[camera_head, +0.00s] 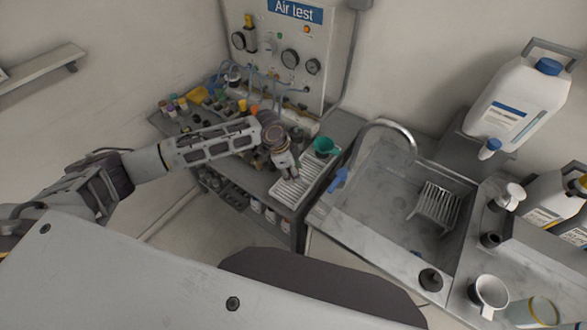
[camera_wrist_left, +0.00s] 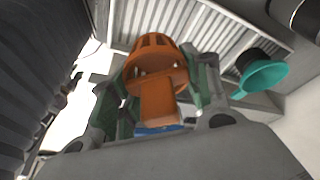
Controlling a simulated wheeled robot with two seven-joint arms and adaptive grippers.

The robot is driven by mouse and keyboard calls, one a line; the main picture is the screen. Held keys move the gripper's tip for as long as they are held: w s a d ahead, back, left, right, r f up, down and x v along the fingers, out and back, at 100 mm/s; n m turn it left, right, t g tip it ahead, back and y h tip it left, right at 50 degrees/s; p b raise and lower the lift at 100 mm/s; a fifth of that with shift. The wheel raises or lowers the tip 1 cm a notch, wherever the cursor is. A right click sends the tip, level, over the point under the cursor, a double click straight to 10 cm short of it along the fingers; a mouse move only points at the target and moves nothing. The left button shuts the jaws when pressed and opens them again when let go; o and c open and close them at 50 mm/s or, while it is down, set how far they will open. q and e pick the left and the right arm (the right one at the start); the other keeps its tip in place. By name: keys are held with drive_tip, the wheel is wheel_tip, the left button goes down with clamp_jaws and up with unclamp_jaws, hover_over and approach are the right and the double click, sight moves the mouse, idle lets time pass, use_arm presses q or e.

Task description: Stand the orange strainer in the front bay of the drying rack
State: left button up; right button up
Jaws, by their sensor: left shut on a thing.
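The orange strainer (camera_wrist_left: 158,60) is gripped in the left wrist view, its slotted round head at the top and its flat stem between the fingers. My left gripper (camera_wrist_left: 160,90) is shut on it, with a green-padded finger on each side. A wire rack (camera_head: 437,206), seemingly the drying rack, stands in the sink at the right, well away from the gripper. My right gripper is not in view.
A teal cup-like piece (camera_head: 325,146) sits at the mat's far end and shows in the left wrist view (camera_wrist_left: 262,76). Bottles and cups crowd the right counter.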

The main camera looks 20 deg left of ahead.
use_arm(q)
drive_tip(key=shift+f, duration=0.45)
drive_tip(key=b, duration=0.5)
hover_over(296, 191)
drive_tip(key=a, duration=0.1)
wheel_tip(296, 191, down, 4)
drive_tip(key=shift+s+f, duration=0.1)
drive_tip(key=shift+f+b, duration=0.4)
drive_tip(key=shift+f, duration=0.15)
drive_tip(key=shift+f, duration=0.6)
drive_tip(key=shift+f+b, duration=0.4)
drive_tip(key=shift+f, duration=0.4)
drive_tip(key=o, duration=1)
